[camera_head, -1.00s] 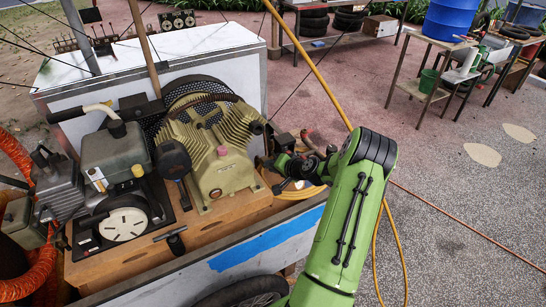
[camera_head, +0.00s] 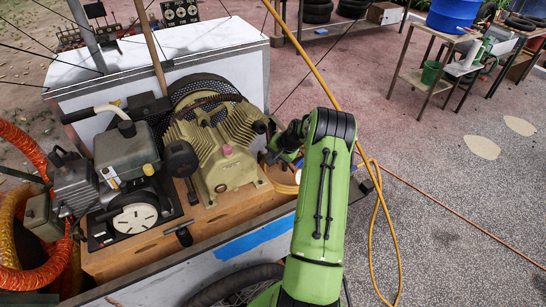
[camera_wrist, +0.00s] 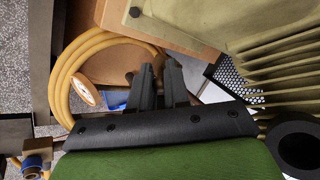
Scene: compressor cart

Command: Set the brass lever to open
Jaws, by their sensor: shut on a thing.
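My gripper (camera_wrist: 157,85) shows in the wrist view with its two dark fingers close together and only a narrow gap between them. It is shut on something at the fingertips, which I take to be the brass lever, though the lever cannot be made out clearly. In the head view my gripper (camera_head: 273,152) is small and partly hidden by my green arm, at the right end of the compressor (camera_head: 225,158). The lever's angle cannot be told.
A coiled yellow hose (camera_wrist: 63,75) lies beside the gripper. The compressor's fins (camera_wrist: 285,70) are close on the right. The cart's side wall carries blue tape (camera_head: 250,240). An engine (camera_head: 125,155) stands left. Paving at the right is open, crossed by hoses.

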